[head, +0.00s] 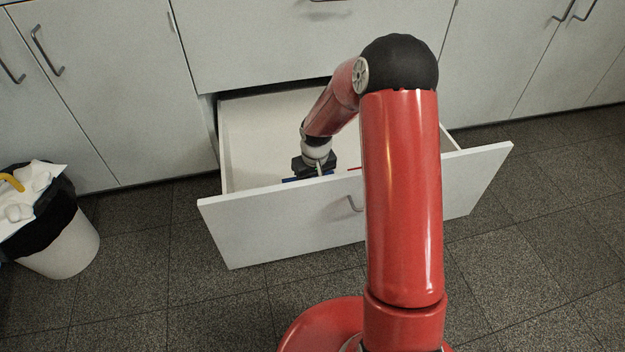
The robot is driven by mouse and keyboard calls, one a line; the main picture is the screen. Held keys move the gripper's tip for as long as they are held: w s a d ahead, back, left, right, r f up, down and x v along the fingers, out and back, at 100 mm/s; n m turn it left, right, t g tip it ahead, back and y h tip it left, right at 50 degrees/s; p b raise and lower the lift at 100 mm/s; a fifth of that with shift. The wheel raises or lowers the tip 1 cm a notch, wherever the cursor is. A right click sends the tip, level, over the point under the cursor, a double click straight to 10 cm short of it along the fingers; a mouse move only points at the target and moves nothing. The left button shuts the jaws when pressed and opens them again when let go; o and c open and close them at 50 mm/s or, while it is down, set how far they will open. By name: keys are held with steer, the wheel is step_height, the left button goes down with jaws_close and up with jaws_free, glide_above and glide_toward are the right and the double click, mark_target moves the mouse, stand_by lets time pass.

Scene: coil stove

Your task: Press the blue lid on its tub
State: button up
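My gripper (315,170) reaches down into an open white drawer (270,228). Its fingertips are hidden behind the drawer's front panel, so I cannot tell whether it is open or shut. A thin strip of blue (292,180) shows just below and left of the gripper, partly behind the panel; it may be the blue lid. I cannot tell whether it touches the gripper or sits on a tub. No tub is clearly visible. A small red bit (355,169) shows at the panel's top edge, right of the gripper and mostly hidden.
The drawer is pulled out from white cabinets (100,75), with side walls and a raised front panel around my gripper. A lined waste bin (62,245) with paper and a yellow item stands at the left. The dark tiled floor (540,250) at right is clear.

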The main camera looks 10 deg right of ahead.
stand_by(0.4)
steer(key=o, duration=1.5)
steer(key=shift+o, duration=0.2)
steer(key=shift+r+p, duration=2.5)
steer(key=shift+r, duration=1.05)
steer(key=shift+f, duration=0.1)
jaws_close()
